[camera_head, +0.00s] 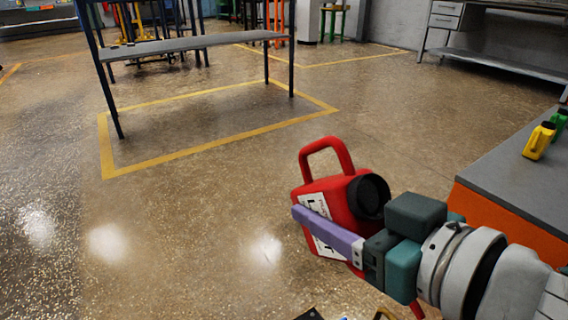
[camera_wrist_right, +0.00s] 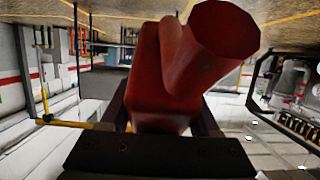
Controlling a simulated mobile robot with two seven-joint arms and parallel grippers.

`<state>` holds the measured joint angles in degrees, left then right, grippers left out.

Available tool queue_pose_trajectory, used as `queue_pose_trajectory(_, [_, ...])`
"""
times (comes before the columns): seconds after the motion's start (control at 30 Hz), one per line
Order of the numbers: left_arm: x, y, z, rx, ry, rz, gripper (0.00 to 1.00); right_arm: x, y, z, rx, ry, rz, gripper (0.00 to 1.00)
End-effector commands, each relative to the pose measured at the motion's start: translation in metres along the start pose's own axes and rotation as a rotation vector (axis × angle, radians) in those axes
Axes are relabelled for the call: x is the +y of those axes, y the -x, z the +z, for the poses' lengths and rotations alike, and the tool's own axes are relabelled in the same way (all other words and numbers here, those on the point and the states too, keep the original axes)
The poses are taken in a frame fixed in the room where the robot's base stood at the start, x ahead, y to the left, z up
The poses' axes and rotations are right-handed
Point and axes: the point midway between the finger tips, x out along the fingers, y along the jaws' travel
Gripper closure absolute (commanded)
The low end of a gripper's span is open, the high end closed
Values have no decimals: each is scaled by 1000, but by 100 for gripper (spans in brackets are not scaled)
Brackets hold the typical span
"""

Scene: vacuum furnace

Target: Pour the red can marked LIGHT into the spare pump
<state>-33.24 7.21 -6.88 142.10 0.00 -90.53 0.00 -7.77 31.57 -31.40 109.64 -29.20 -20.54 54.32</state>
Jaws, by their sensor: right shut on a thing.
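The red can (camera_head: 342,203) has a red loop handle, a dark round cap or opening and a white label, partly covered, on which an "L" shows. It is tilted in mid-air above the floor. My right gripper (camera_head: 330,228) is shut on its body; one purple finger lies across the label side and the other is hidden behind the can. In the right wrist view the can (camera_wrist_right: 165,85) fills the middle between the fingers, its round red spout toward the top. I cannot make out the spare pump. My left gripper is not in view.
A grey-topped bench with an orange side (camera_head: 505,215) stands at the right, with a yellow bottle (camera_head: 539,141) and a green bottle (camera_head: 560,117) on it. A shelf frame (camera_head: 190,45) stands at the back left. Small dark and yellow parts (camera_head: 384,313) show at the bottom edge.

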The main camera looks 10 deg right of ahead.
Motion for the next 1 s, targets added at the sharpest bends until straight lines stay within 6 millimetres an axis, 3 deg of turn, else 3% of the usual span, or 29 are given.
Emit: queue_pose_trajectory(1.0, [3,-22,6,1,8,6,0,0,8,-11,109,0,0,100])
